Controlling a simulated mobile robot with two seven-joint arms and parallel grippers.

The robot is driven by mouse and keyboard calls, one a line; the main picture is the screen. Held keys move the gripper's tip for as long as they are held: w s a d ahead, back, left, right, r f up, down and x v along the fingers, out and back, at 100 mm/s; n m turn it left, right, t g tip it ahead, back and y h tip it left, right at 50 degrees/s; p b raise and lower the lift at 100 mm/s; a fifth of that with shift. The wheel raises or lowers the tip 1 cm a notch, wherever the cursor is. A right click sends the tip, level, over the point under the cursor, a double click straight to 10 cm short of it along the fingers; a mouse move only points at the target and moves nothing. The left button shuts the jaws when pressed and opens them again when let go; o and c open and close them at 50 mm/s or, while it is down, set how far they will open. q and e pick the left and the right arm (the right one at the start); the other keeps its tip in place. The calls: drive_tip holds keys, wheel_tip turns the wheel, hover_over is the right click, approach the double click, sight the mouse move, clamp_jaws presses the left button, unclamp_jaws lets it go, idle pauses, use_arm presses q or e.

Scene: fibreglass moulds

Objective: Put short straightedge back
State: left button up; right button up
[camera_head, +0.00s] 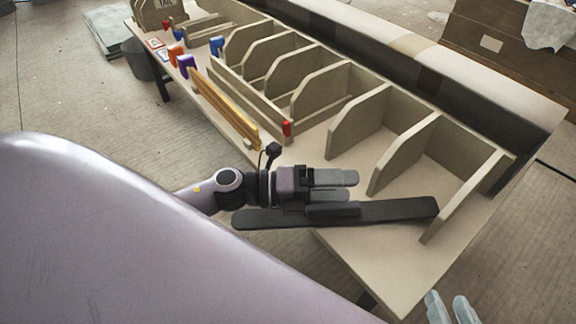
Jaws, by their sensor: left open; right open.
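A dark grey flat bar with a raised grip block, which looks like the short straightedge (395,211), lies across the front of the pale rack table (385,262). Its left end reaches out past the table's near edge. My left gripper (353,187) is open, just behind the bar's grip and above the table. I cannot tell whether it touches the bar, and nothing shows between its fingers. My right gripper (447,299) is open and empty at the bottom right, beside the table's right end. Only its fingertips show.
Upright dividers (402,155) form several bays along the table, and the nearer bays look empty. Yellow long bars (225,108) stand in a narrow slot at the near edge. Small red, blue, purple and orange items (187,66) stand farther left. A dark bin (137,60) is on the floor.

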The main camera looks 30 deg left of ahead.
use_arm(q)
drive_tip(key=v, duration=1.1)
drive_tip(key=d+f+n+t+y, duration=0.1)
drive_tip(key=n+y, duration=0.2)
drive_tip(key=n, duration=0.5)
drive_tip(key=w+d+f+n+t+y, duration=0.1)
drive_tip(key=n+t+y, duration=0.1)
drive_tip(key=n, duration=0.6)
drive_tip(key=d+f+n+t+y, duration=0.1)
drive_tip(key=n+t+y, duration=0.1)
drive_tip(key=n+y, duration=0.3)
drive_tip(key=shift+w+d+f+n, duration=0.15)
drive_tip(key=shift+d+n, duration=0.05)
drive_tip(key=shift+n, duration=0.65)
drive_tip(key=shift+w+d+f+n, duration=0.1)
drive_tip(key=shift+d+n, duration=0.1)
drive_tip(key=shift+n, duration=0.65)
drive_tip(key=s+d+f+n+g, duration=0.2)
drive_tip(key=s+d+n+g, duration=0.1)
drive_tip(key=d+n, duration=0.2)
drive_tip(key=shift+s+d+f, duration=0.25)
drive_tip(key=shift+s+f, duration=0.05)
use_arm(e)
drive_tip(key=shift+s+d+f, duration=0.1)
drive_tip(key=shift+s+d, duration=0.05)
drive_tip(key=shift+d, duration=0.05)
use_arm(q)
drive_tip(key=shift+p, duration=0.3)
